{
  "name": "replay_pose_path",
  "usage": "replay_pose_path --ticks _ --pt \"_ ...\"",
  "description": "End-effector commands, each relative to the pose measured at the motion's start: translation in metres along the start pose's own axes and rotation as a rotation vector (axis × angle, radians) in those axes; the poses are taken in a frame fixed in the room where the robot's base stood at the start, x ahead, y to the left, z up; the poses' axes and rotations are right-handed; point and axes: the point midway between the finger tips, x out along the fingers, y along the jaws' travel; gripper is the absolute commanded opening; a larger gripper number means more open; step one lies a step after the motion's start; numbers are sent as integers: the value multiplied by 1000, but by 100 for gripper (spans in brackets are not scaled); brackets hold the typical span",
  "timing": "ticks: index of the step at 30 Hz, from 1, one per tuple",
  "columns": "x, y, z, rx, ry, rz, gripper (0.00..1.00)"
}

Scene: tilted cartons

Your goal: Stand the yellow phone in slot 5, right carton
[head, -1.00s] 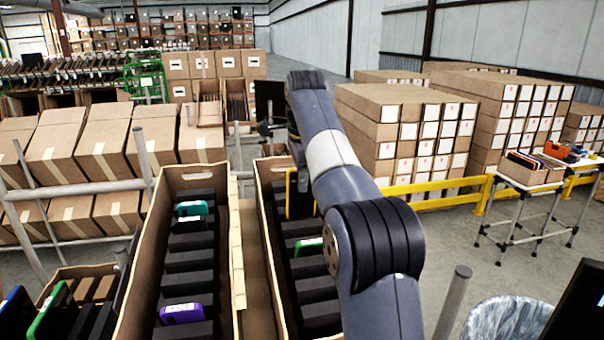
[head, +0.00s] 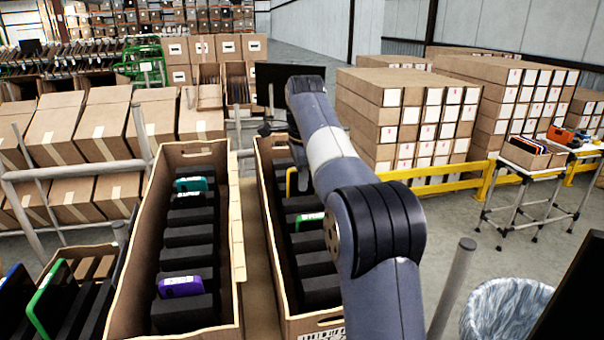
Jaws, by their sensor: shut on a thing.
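The right carton (head: 262,222) is a long open box with a row of black dividers. The yellow phone (head: 290,182) is inside its far part, seen as a narrow yellow edge beside my arm. My gripper (head: 297,160) is shut on the phone, mostly hidden behind my arm. The phone's lower end is down among the dividers; which slot it is in cannot be told. A green phone (head: 309,221) stands in a nearer slot of the same carton, partly covered by my arm.
The left carton (head: 232,250) holds a teal phone (head: 191,184) and a purple phone (head: 181,286) among black dividers. A grey post (head: 455,285) and a lined bin (head: 512,308) stand at the right. More phones sit at lower left.

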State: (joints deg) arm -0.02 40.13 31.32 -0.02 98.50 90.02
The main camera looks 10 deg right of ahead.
Motion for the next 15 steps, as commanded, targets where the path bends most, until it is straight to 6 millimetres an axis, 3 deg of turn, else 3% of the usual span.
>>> replay_pose_path --ticks 15 --pt "36 1 0 0 0 11 0"
